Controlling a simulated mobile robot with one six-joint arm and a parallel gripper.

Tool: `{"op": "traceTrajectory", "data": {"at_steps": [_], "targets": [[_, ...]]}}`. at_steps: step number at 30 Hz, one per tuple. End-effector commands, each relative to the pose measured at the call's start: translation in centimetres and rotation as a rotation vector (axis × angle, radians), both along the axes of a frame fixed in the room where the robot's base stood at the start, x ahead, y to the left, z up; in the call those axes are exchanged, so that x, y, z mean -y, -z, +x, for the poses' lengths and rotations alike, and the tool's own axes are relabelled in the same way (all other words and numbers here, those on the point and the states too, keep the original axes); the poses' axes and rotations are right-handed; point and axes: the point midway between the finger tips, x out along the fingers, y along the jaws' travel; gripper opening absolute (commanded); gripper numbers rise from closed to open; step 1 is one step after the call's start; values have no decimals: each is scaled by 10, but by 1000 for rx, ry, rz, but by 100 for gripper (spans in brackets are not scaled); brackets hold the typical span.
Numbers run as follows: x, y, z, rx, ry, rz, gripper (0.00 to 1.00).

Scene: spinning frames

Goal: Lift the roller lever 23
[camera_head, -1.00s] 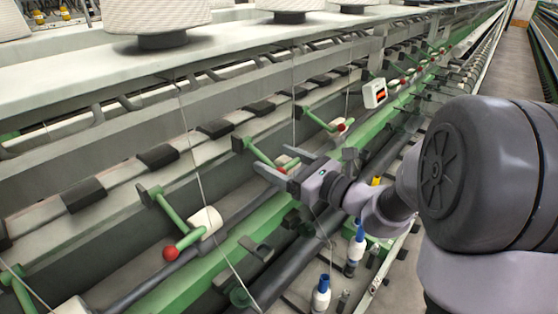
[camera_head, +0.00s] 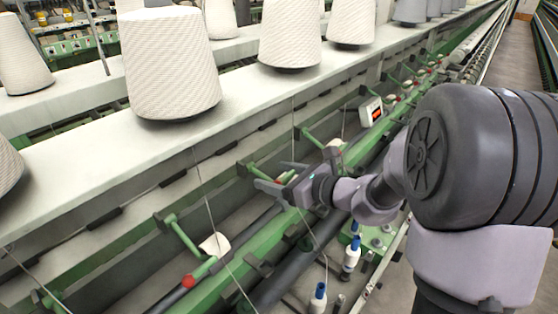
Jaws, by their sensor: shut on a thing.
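My gripper (camera_head: 272,177) is in the middle of the camera_head view, at a green roller lever (camera_head: 259,172). It is shut on this lever near its free end, and the fingers hide most of that end. The lever's arm runs from a dark bracket on the left down into the jaws. I cannot read a number on any lever. A similar lever (camera_head: 183,236) with a red ball and a white roller stands in front to the left. Another lever (camera_head: 317,142) stands just behind my gripper.
Large white yarn cones (camera_head: 170,65) stand on the long pale shelf (camera_head: 90,160) above the levers. Thin yarns hang down past the levers. Blue-topped bobbins (camera_head: 318,299) stand below.

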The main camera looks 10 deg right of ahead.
Motion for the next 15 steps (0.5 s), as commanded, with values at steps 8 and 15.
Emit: {"op": "traceTrajectory", "data": {"at_steps": [8, 15], "targets": [[-10, -38, 14, -174, -1, -131, 0], [-18, -45, 25, -179, 1, -130, 0]]}}
